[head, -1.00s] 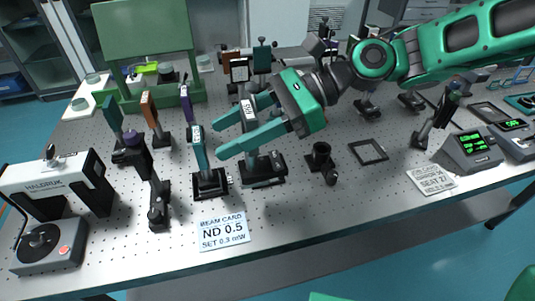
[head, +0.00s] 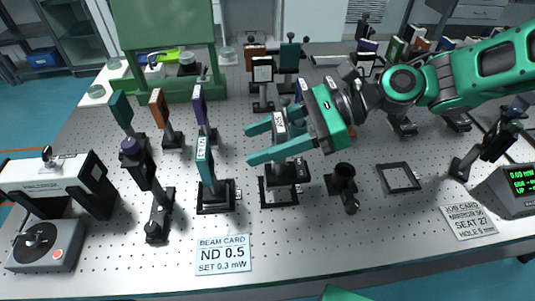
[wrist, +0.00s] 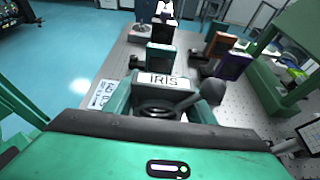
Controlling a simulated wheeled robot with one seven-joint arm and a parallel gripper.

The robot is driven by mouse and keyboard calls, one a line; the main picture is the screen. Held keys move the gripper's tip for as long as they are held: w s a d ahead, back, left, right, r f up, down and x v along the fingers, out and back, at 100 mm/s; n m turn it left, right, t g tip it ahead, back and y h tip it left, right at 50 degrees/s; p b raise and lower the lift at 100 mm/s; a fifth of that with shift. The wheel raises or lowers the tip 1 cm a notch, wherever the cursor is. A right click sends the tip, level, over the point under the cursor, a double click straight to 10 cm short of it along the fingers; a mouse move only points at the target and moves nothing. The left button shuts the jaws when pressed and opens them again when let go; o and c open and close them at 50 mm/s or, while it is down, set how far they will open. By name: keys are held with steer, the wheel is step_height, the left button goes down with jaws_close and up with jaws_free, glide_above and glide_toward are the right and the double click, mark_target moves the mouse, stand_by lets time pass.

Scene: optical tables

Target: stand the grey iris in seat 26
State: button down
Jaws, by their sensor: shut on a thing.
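The iris, labelled IRIS in the wrist view (wrist: 163,80), sits between the fingers of my gripper (head: 270,139). My gripper is shut on it. In the head view the iris (head: 287,172) is upright, its dark base above a black square seat frame (head: 263,197), which shows below the base. The fingers hide part of its upper body. A second square frame (head: 399,177) to the right is empty. I cannot read seat numbers on either frame.
A teal-plated mount (head: 205,160) stands close on the left, and a short black post holder (head: 343,182) close on the right. A beam card (head: 223,255) and a job card naming seat 27 (head: 468,221) lie near the front edge. Several taller mounts stand behind.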

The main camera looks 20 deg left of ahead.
steer(key=shift+s+f, duration=0.1)
steer(key=shift+f, duration=2.1)
steer(key=c, duration=0.8)
jaws_free()
steer(key=shift+f, duration=0.1)
steer(key=v, duration=1.2)
